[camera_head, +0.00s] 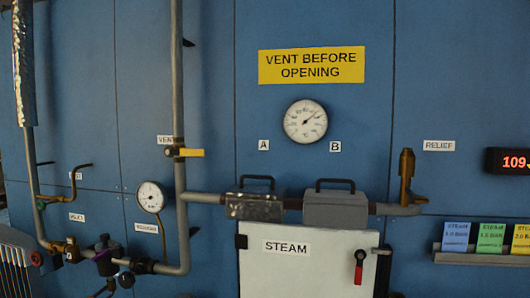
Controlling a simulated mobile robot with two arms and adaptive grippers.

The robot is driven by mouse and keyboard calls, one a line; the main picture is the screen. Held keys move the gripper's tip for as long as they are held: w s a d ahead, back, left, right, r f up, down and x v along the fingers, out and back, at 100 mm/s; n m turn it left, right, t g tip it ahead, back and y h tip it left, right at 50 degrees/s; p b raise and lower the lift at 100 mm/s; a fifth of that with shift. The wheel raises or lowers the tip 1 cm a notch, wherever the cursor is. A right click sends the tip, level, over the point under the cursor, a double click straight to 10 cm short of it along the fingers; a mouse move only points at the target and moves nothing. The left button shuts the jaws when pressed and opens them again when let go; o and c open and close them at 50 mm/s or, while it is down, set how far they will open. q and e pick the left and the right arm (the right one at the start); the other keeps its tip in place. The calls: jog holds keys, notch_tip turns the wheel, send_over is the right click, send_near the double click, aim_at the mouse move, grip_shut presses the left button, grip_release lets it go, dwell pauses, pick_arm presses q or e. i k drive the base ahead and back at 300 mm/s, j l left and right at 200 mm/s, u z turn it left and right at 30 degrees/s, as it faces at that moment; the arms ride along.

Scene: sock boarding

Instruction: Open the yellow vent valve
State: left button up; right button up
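The yellow vent valve handle (191,153) points to the right, roughly level, from a brass body on the vertical grey pipe (177,90). It lies across the pipe's run. A small VENT label (165,140) is just above and left of it. Neither of my grippers shows in the head view, so nothing is seen touching the handle.
A yellow sign (311,65) reads VENT BEFORE OPENING above a round gauge (305,121). Two handled grey boxes (336,209) sit on the pipe above the white STEAM door (307,275). A smaller gauge (151,197) is below left. Space before the handle looks clear.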

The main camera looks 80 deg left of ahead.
aim_at(170, 151)
jog(key=u, duration=3.25)
